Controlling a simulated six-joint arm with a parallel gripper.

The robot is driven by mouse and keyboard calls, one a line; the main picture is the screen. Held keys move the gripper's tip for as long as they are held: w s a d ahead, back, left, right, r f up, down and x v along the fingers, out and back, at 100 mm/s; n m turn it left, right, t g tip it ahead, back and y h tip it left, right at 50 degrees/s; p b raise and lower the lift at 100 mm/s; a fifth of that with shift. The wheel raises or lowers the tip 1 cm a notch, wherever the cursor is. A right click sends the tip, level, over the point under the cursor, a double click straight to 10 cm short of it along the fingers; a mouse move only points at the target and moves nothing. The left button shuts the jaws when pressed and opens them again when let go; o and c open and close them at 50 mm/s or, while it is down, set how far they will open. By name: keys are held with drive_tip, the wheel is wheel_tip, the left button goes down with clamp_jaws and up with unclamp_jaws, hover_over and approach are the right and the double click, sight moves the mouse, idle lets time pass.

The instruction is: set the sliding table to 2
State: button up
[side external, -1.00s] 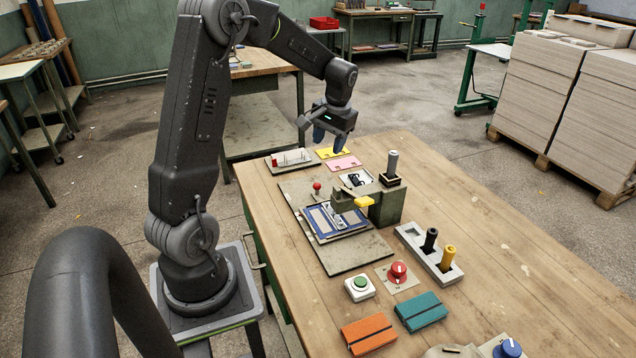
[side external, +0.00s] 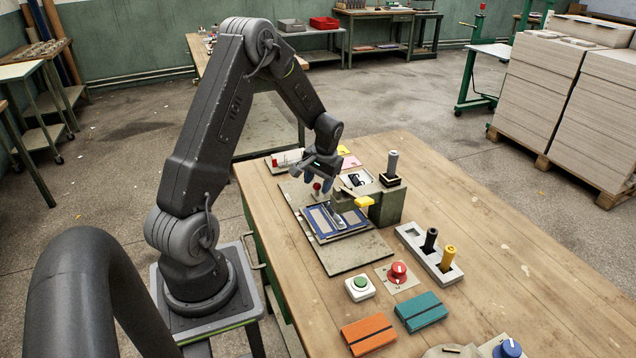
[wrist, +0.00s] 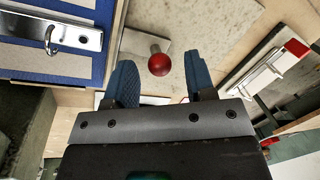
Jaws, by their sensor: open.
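The sliding table (side external: 352,264) is a grey-green plate on the workbench. A blue-framed panel (side external: 320,234) with a metal clip lies on it; its corner and clip (wrist: 75,35) show at the upper left of the wrist view. In the wrist view the red knob (wrist: 159,64) lies between and just beyond my fingertips. My gripper (side external: 320,174) is open, pointing down above the knob; its two blue fingers (wrist: 160,75) are apart with nothing held. No position number is readable.
A greenish machine block (side external: 388,207) with a yellow lever (side external: 364,202) stands right of the panel. A white-and-red fixture (wrist: 275,72) is near my gripper. A red dial (side external: 398,272), green button (side external: 360,284) and orange box (side external: 368,334) stand toward the front.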

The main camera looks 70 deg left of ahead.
drive_tip(key=shift+f, duration=0.25)
clamp_jaws()
idle(0.3)
